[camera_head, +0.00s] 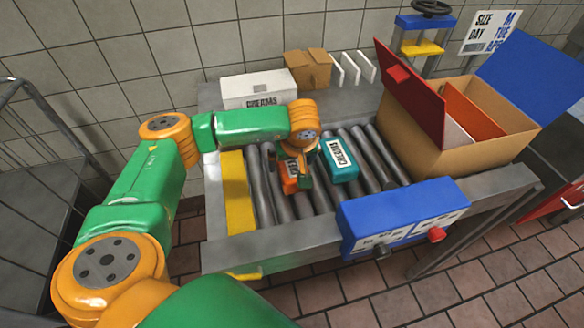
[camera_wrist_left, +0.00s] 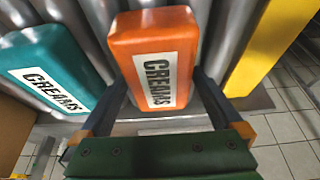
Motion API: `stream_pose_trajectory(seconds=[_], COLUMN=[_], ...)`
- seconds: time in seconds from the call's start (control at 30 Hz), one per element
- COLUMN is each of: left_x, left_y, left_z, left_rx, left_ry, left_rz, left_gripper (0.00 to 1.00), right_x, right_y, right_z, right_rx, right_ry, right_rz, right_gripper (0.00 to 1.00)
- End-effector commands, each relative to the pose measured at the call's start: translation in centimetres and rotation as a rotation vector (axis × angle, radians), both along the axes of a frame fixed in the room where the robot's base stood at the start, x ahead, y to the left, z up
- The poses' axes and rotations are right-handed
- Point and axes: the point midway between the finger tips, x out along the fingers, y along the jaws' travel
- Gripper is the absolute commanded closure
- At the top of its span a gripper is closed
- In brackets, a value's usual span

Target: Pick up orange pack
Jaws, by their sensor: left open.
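The orange pack (camera_wrist_left: 154,40), with a white CREAMS label, lies on the roller conveyor. In the left wrist view it is between the two open fingers of my left gripper (camera_wrist_left: 160,95), and I cannot tell whether they touch it. In the head view the orange pack (camera_head: 291,184) is partly hidden under my left gripper (camera_head: 297,165), which points down at it. A teal CREAMS pack (camera_head: 339,159) lies just right of it on the rollers and shows at the left in the left wrist view (camera_wrist_left: 52,72). My right gripper is not in view.
A large open cardboard box (camera_head: 440,140) with red and blue flaps stands right of the rollers. A blue control box (camera_head: 400,213) with knobs is at the front. A white CREAMS box (camera_head: 258,88) and a small cardboard box (camera_head: 308,69) stand behind. A yellow strip (camera_head: 237,190) edges the rollers.

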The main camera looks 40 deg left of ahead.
Motion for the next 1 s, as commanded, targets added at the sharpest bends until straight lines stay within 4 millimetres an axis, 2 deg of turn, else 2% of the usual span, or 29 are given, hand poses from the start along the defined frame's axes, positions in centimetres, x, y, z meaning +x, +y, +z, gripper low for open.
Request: stream_pose_trajectory(seconds=[0.3,0.33,0.6,0.8,0.93,1.0], left_x=[0.0,0.0,0.0,0.0,0.0,0.1], left_y=[0.0,0.0,0.0,0.0,0.0,0.0], left_z=[-0.1,-0.1,-0.1,-0.1,0.9,1.3], left_rx=[0.0,0.0,0.0,0.0,0.0,-0.001], left_ry=[0.0,0.0,0.0,0.0,0.0,-0.006], left_rz=[0.0,0.0,0.0,0.0,0.0,0.0], left_gripper=[0.0,0.03,0.74,0.74,0.74,0.74], right_x=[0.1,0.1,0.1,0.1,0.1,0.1], right_y=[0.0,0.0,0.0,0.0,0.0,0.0], right_z=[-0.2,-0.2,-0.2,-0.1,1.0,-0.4], right_rx=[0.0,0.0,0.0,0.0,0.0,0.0], right_ry=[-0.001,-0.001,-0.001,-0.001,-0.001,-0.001], right_rz=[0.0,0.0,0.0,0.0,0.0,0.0], right_gripper=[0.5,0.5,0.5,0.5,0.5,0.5])
